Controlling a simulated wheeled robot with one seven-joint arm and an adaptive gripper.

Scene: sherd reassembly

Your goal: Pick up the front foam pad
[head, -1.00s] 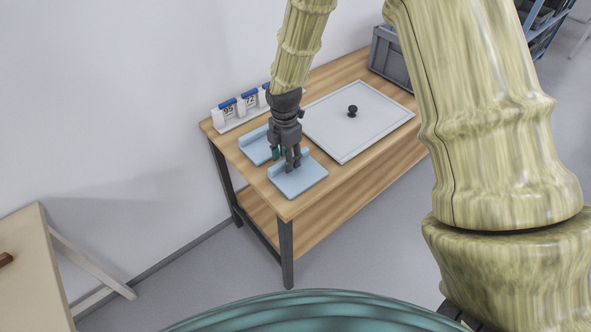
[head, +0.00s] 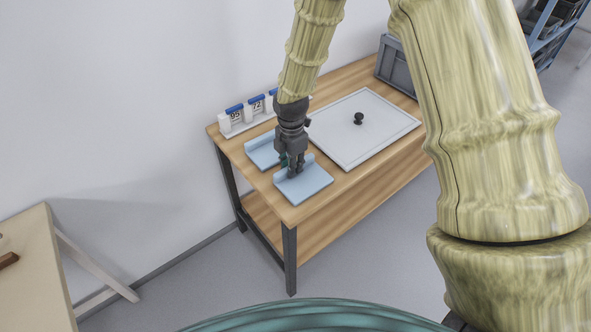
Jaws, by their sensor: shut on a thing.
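The front foam pad (head: 309,187) is a light blue flat piece with a raised strip along its back edge. It lies at the near left corner of the wooden table (head: 345,189). My gripper (head: 294,172) points down over this pad and is shut on its raised strip. The fingers hide part of the strip, and I see no clear gap under the pad. A second light blue foam pad (head: 258,153) lies just behind, partly hidden by my gripper. A small teal patch shows beside the fingers; I cannot tell what it is.
A white board with a black knob (head: 359,119) lies right of the pads. A white rack with numbered cards (head: 236,118) stands along the back left edge. A grey crate (head: 396,68) stands at the far end. Another table (head: 33,262) is at lower left.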

